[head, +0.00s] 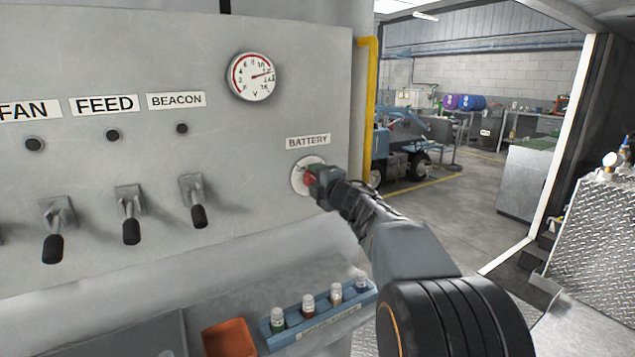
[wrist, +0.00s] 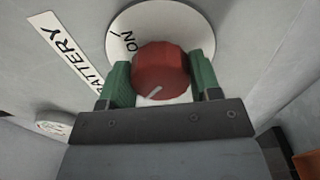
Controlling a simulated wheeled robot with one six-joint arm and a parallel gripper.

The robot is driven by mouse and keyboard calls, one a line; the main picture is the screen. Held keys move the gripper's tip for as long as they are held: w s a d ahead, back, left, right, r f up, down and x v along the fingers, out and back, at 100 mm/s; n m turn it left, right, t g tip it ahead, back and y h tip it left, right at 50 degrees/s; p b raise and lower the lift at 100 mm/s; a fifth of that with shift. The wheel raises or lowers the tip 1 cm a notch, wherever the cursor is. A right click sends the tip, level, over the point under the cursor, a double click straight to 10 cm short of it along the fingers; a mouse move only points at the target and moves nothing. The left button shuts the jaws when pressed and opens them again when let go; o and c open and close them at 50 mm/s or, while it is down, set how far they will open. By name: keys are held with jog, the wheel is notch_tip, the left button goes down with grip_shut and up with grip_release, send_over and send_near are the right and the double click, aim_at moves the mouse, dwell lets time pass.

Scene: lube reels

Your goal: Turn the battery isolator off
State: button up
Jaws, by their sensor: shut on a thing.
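The battery isolator is a red knob (wrist: 160,72) on a round white plate (head: 302,170), under the BATTERY label (head: 308,142) at the right of the grey panel. In the wrist view the plate (wrist: 205,22) shows the word ON, partly cut by the knob. A pale mark on the knob's face points to the lower left in that view. My gripper (wrist: 160,80) has its green fingers on both sides of the knob and is shut on it. In the head view my gripper (head: 318,178) hides much of the knob.
Several levers, among them the beacon lever (head: 197,203), stick out at the left of the panel. A gauge (head: 252,77) sits above. Below are a blue rack (head: 318,318) of small bottles and an orange bin (head: 230,338). A yellow pipe (head: 369,110) runs down the panel's right edge.

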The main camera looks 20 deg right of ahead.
jog(key=o, duration=0.9)
jog(key=shift+s, duration=0.1)
jog(key=s, duration=0.4)
jog(key=s+d, duration=0.1)
jog(key=s, duration=0.8)
jog(key=shift+s+d, duration=0.25)
jog(key=shift+d, duration=0.1)
